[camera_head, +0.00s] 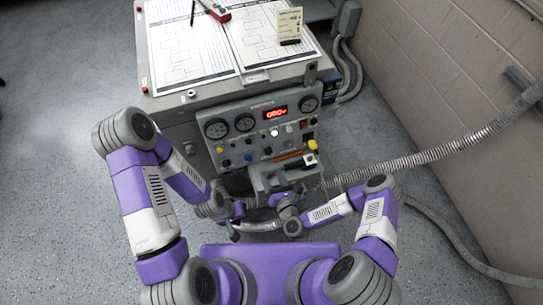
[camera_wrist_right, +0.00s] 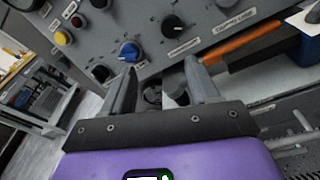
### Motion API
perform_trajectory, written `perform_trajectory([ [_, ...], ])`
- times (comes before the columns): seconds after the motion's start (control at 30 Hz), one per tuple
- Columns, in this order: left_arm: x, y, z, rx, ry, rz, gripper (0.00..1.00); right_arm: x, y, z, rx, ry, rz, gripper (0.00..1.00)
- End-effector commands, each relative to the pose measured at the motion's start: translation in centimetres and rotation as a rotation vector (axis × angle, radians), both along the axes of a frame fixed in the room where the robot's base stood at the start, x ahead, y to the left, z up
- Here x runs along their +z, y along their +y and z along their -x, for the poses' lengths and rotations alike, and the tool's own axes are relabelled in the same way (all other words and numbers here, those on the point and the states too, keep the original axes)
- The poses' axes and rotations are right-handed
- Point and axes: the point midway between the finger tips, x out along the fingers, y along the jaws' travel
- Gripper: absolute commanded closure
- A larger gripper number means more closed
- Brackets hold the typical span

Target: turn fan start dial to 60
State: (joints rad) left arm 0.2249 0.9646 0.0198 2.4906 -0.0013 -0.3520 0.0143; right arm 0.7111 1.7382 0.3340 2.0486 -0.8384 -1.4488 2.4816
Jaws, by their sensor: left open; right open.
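The control panel (camera_head: 258,128) on the grey cabinet carries round gauges, a lit red display (camera_head: 277,112) and rows of small knobs and buttons. In the right wrist view, a blue knob (camera_wrist_right: 130,52) and a black knob (camera_wrist_right: 174,27) stand above the fingers; the black one has a label below it. I cannot read which dial is the fan start dial. My right gripper (camera_wrist_right: 159,82) is open and empty, below these knobs; it also shows below the panel in the head view (camera_head: 279,201). My left gripper (camera_head: 237,226) is open, low in front of the cabinet.
Printed sheets (camera_head: 190,45) and a small upright card (camera_head: 290,25) lie or stand on the cabinet top. A grey box (camera_head: 283,175) juts out below the panel. A ribbed hose (camera_head: 440,150) runs along the brick wall at right. The floor at left is clear.

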Motion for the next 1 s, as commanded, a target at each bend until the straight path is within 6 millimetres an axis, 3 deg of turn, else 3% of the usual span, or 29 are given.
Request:
perform_trajectory([
  [0.1,-1.1,0.0,0.0,0.0,0.0,0.0,0.57,-0.4,-0.6,-0.3,-0.094,-0.005,-0.207,0.4],
  [0.27,-1.4,0.0,0.0,0.0,0.0,0.0,0.57,-0.2,-1.0,-0.6,-0.143,-0.012,-0.333,0.4],
  [0.73,-2.7,0.0,0.0,0.0,0.0,0.0,0.57,-0.2,0.6,-6.7,-0.142,-0.016,-0.34,0.4],
  [1.0,-2.9,0.0,0.0,0.0,0.0,0.0,0.57,-0.1,0.9,-7.9,-0.144,-0.012,-0.34,0.4],
])
